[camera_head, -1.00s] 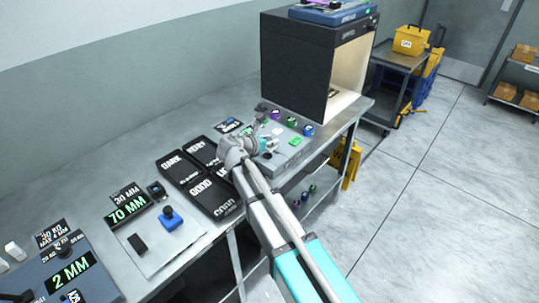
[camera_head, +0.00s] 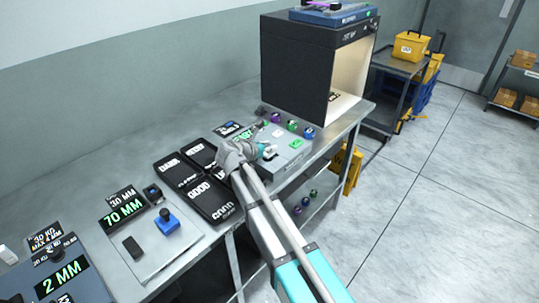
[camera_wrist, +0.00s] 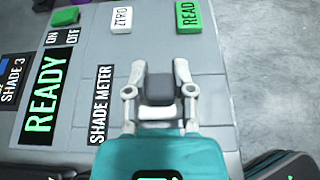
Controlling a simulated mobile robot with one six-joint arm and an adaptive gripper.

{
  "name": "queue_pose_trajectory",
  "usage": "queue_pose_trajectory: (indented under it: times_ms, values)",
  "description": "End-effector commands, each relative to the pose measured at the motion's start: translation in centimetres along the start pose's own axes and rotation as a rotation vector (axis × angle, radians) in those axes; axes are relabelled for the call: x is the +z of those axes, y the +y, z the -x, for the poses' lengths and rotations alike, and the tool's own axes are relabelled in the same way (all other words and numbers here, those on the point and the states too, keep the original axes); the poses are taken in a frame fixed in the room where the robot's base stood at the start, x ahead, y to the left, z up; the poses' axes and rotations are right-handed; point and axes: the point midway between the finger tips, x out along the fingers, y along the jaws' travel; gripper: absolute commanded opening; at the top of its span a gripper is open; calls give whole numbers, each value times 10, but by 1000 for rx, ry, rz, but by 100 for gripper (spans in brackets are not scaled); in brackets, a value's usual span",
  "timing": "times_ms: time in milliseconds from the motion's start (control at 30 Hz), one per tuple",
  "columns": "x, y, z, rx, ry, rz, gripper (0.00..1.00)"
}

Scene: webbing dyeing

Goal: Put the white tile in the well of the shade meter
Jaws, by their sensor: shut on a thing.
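The shade meter (camera_head: 291,158) is a grey box near the right end of the bench. It fills much of the wrist view (camera_wrist: 75,100), with a green READY display. My gripper (camera_wrist: 158,85) is over its top face and shut on a dark grey block with a white edge below it, seemingly the white tile (camera_wrist: 156,113) and its grip. In the head view my gripper (camera_head: 269,153) is low over the meter. I cannot tell whether the tile touches the meter. The well is not clearly visible, perhaps hidden under the gripper.
A white ZERO button (camera_wrist: 121,19) and green READ button (camera_wrist: 188,17) are on the meter. Coloured round pieces (camera_head: 292,126) stand behind it, before a dark light booth (camera_head: 298,70). Black labelled trays (camera_head: 207,197) lie to the left.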

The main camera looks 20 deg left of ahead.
Motion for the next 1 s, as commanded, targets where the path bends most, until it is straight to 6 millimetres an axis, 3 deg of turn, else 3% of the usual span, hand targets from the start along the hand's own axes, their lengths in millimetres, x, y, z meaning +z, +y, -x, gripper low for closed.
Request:
queue_pose_trajectory:
  times_ms: [200, 800, 833, 1000]
  values:
    - [-18, 0, -7, 0, 0, 0, 0]
    - [-23, 0, -9, 0, 0, 0, 0]
    - [-22, 0, -9, 0, 0, 0, 36]
    - [-22, 0, -8, 1, 0, 0, 66]
